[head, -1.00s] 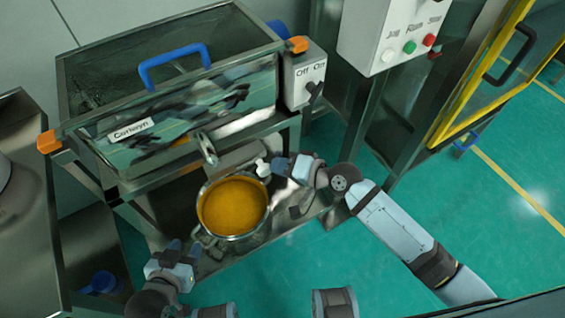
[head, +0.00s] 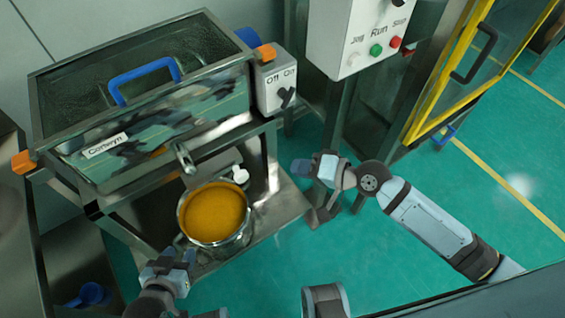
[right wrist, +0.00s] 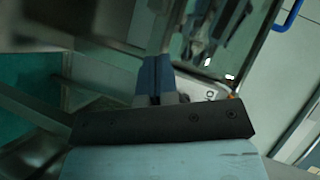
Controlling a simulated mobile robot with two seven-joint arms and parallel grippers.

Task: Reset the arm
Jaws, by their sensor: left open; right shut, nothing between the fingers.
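In the head view my right gripper (head: 301,168) is shut and empty, held in the air to the right of the sieve stand. Its closed fingers (right wrist: 155,80) also show in the right wrist view with nothing between them. My left gripper (head: 179,255) is open and empty at the lower left, just below the metal pot (head: 250,232). The pot stands under the sieve's spout (head: 185,158) and holds an orange-brown material (head: 214,212). A small white part (head: 240,174) shows at the pot's upper right rim.
The sieve (head: 160,110) has a blue handle (head: 143,79) and an Off/On switch box (head: 276,88). A control box (head: 357,35) with buttons stands behind my right arm. A yellow-framed door (head: 445,85) is at the right. A blue scoop (head: 88,294) lies lower left.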

